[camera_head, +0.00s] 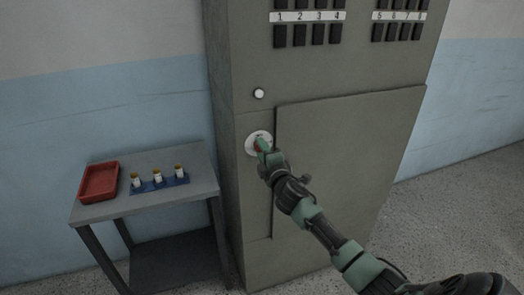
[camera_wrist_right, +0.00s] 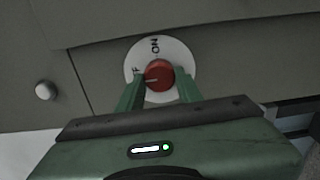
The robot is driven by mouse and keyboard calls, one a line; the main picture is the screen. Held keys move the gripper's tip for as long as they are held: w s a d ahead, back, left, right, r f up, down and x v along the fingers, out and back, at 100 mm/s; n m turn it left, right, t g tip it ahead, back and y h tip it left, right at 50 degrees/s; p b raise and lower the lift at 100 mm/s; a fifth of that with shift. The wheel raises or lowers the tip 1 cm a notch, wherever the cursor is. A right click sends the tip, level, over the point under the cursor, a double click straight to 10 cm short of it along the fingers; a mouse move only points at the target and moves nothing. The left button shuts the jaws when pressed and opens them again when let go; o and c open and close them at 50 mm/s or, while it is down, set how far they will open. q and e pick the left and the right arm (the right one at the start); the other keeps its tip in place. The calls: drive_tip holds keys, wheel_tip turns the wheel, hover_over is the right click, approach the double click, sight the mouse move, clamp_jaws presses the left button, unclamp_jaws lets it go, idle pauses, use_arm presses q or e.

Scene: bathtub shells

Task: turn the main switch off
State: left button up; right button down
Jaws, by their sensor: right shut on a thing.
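The main switch is a red knob (camera_wrist_right: 158,74) on a round white plate (camera_wrist_right: 176,48) on the front of the grey cabinet (camera_head: 240,190). The plate also shows in the head view (camera_head: 250,146). "ON" is printed on the plate; a second label on the left is partly hidden, with only an "F" showing. A pale line on the knob points left, toward that "F". My right gripper (camera_head: 264,146) is at the plate, its two green fingers (camera_wrist_right: 160,88) closed on either side of the knob. My left gripper is not in view.
A white round button (camera_head: 259,93) sits above the switch. Rows of numbered black breakers (camera_head: 308,35) are higher up. A raised door panel (camera_head: 345,150) is right of the switch. At left, a grey table (camera_head: 150,208) holds a red tray (camera_head: 83,186) and a blue fuse holder (camera_head: 147,187).

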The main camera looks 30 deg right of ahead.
drive_tip(key=c, duration=0.9)
unclamp_jaws()
drive_tip(key=shift+c, duration=0.2)
drive_tip(key=b+v, duration=0.1)
drive_tip(key=v, duration=0.6)
drive_tip(key=shift+s, duration=0.4)
